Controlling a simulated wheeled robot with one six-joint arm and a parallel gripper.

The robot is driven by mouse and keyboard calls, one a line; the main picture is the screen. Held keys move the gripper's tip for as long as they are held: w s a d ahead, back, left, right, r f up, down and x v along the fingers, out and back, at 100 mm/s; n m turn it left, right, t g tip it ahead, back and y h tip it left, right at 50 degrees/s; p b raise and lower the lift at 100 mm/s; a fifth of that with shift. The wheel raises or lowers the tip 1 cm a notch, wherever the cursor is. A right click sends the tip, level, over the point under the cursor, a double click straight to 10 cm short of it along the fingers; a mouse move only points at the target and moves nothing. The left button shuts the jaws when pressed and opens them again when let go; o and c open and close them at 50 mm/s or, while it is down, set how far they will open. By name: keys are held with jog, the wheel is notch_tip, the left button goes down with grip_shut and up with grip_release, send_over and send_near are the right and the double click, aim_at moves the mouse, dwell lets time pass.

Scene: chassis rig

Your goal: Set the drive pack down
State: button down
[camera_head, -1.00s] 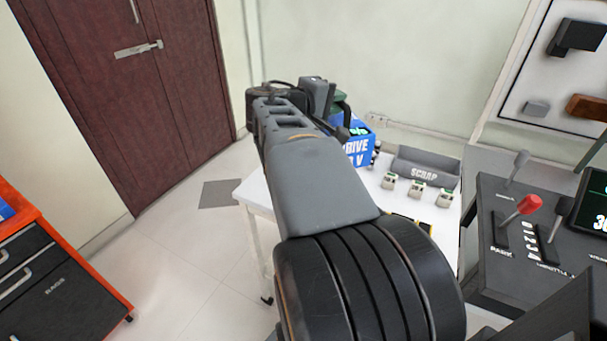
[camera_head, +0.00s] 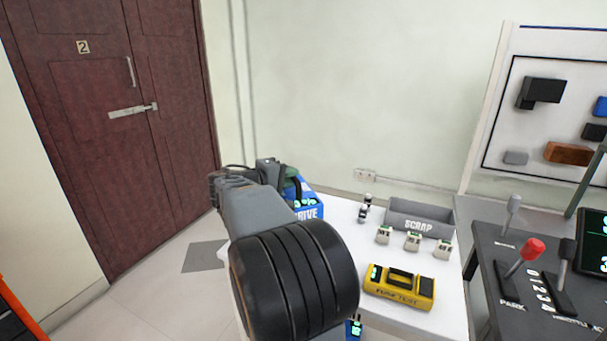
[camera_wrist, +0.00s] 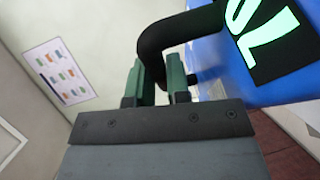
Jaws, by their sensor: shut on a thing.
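The drive pack (camera_head: 308,212) is a blue box with white lettering. In the head view it shows beyond my arm, over or at the back left of the white table (camera_head: 342,226); my arm hides much of it, so I cannot tell whether it touches the top. In the wrist view the blue pack (camera_wrist: 222,62) fills the upper right, with a black label in bright green letters. My gripper (camera_wrist: 160,82) has green fingers shut on the pack's black handle (camera_wrist: 178,30). In the head view the gripper (camera_head: 291,184) is partly hidden behind my wrist.
A grey SCRAP bin (camera_head: 419,226) and several small white-green parts (camera_head: 413,241) stand on the table. A yellow tester (camera_head: 399,287) lies nearer. A lever console (camera_head: 530,270) is at the right. A small bare patch shows left of the bin.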

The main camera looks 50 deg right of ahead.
jog(key=shift+w+d+f, duration=0.1)
jog(key=shift+w+f, duration=1.6)
jog(key=shift+f, duration=0.25)
jog(key=shift+w+f+b, duration=0.1)
jog(key=shift+f+b, duration=0.5)
jog(key=shift+f, duration=1.2)
jog(key=c, duration=1.1)
grip_release()
